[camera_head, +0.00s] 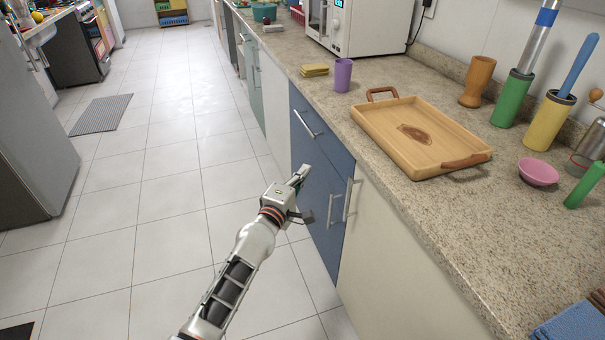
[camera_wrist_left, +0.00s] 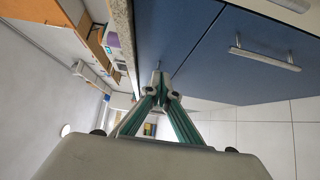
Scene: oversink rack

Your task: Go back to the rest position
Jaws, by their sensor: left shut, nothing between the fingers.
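My left gripper (camera_head: 303,178) is in front of the blue cabinet (camera_head: 318,160), below the counter edge, over the floor. Its fingers are shut and hold nothing. In the left wrist view the fingertips (camera_wrist_left: 160,80) come together in front of the blue cabinet door (camera_wrist_left: 255,60), and I cannot tell whether they touch it. My right gripper does not show in either view.
The granite counter (camera_head: 430,215) runs along the right. On it are a wooden tray (camera_head: 405,130), a purple cup (camera_head: 343,75), a pink bowl (camera_head: 538,172) and a microwave (camera_head: 365,25). Cabinet handles (camera_head: 350,200) stick out near my left gripper.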

